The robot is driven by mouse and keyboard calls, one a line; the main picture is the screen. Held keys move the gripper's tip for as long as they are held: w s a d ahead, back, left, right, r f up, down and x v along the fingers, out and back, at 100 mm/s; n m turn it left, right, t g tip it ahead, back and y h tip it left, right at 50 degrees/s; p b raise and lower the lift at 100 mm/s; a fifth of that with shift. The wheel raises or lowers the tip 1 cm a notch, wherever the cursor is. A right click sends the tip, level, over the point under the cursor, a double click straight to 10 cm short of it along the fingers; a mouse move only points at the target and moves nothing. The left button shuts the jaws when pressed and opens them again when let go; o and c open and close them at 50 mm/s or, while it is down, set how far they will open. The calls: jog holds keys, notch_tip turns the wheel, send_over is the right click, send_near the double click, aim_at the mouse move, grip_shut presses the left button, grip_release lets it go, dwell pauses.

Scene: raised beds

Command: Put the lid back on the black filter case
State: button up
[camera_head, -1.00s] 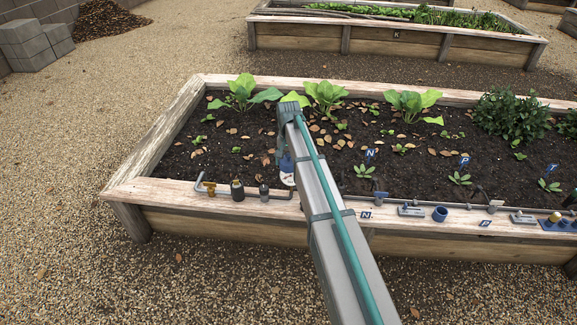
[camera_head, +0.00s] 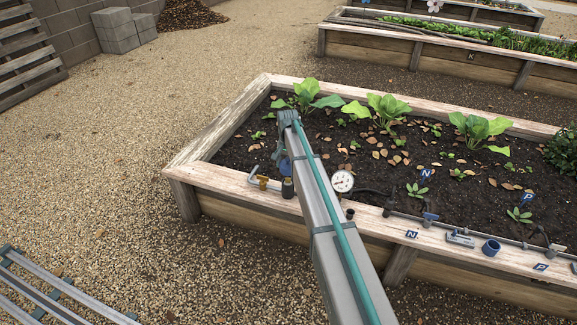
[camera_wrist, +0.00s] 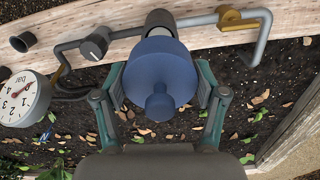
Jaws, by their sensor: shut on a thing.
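A blue lid (camera_wrist: 160,68) with a small round knob (camera_wrist: 160,104) is in my gripper (camera_wrist: 160,86). The teal fingers close on it from both sides in the wrist view. The black filter case (camera_wrist: 158,20) stands on the bed's wooden edge, partly hidden behind the lid in that view. In the head view the lid (camera_head: 285,167) appears just above and behind the case (camera_head: 288,188). My arm hides most of the gripper there. I cannot tell whether lid and case touch.
A grey pipe (camera_wrist: 262,40) with a yellow valve (camera_wrist: 236,19) lies beside the case. A dark knobbed fitting (camera_wrist: 95,43), a white pressure gauge (camera_wrist: 18,98) and a small black cup (camera_wrist: 23,41) are on the other side. Dark soil with leafy plants fills the bed.

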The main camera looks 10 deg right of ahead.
jog(key=shift+f+b, duration=1.3)
jog(key=shift+f, duration=1.6)
jog(key=shift+p, duration=0.55)
jog(key=shift+f+p, duration=0.2)
jog(key=shift+p, duration=0.35)
dwell(0.9)
jog(key=o, duration=1.1)
jog(key=shift+r, duration=0.2)
